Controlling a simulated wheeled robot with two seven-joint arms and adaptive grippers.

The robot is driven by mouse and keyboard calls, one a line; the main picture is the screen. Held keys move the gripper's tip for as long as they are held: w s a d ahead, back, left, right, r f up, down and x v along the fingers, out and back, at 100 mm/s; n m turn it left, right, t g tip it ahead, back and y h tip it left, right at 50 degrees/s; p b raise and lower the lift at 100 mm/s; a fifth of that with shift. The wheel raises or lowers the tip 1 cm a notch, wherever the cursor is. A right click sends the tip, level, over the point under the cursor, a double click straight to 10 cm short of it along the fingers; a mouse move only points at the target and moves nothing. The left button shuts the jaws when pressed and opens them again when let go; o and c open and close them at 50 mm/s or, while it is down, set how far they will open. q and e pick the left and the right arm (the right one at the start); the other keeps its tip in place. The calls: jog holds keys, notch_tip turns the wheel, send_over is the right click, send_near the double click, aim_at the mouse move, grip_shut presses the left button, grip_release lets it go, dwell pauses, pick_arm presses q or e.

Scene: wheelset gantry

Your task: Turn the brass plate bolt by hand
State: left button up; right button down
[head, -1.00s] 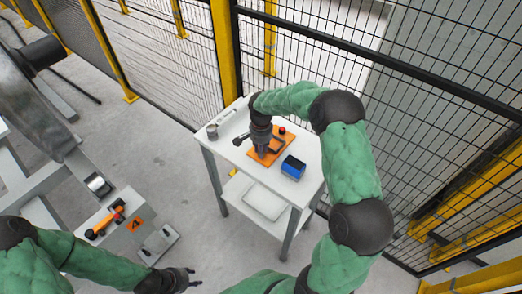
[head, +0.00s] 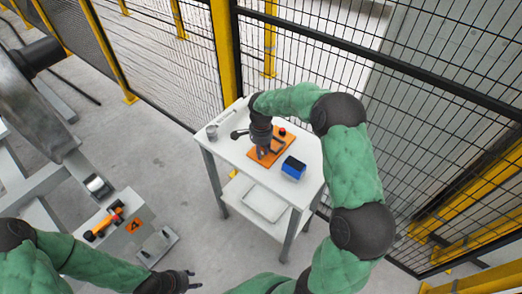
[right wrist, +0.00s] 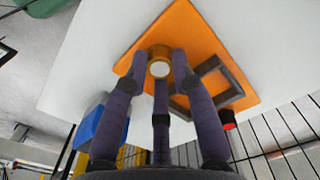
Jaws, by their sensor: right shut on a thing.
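The brass bolt (right wrist: 159,66) shows as a round brass ring with a pale centre, standing on the orange plate (right wrist: 207,45) in the right wrist view. My right gripper (right wrist: 159,72) is shut on it, with its dark fingers around its sides. In the head view my right gripper (head: 264,150) points down at the orange plate (head: 279,146) on the white table and hides the bolt. A dark square frame (right wrist: 212,88) is on the plate beside the bolt. My left gripper (head: 190,280) is open and empty, low over the floor.
The white table (head: 225,150) also bears a blue box (head: 293,168), a grey cup (head: 212,131) and a small red knob (head: 282,132). A mesh fence with a yellow post (head: 224,50) stands behind it. A grey block with an orange-handled tool (head: 106,222) is at the lower left.

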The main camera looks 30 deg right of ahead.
jog(key=shift+w+d+r, duration=0.25)
jog(key=shift+w+r, duration=0.05)
jog(key=shift+r, duration=0.1)
dwell(0.5)
jog(key=c, duration=1.3)
grip_release()
jog(key=shift+s, duration=0.15)
jog(key=shift+a+f, duration=0.15)
jog(key=shift+f, duration=0.1)
notch_tip(320, 180, up, 12)
jog(key=shift+s, duration=0.1)
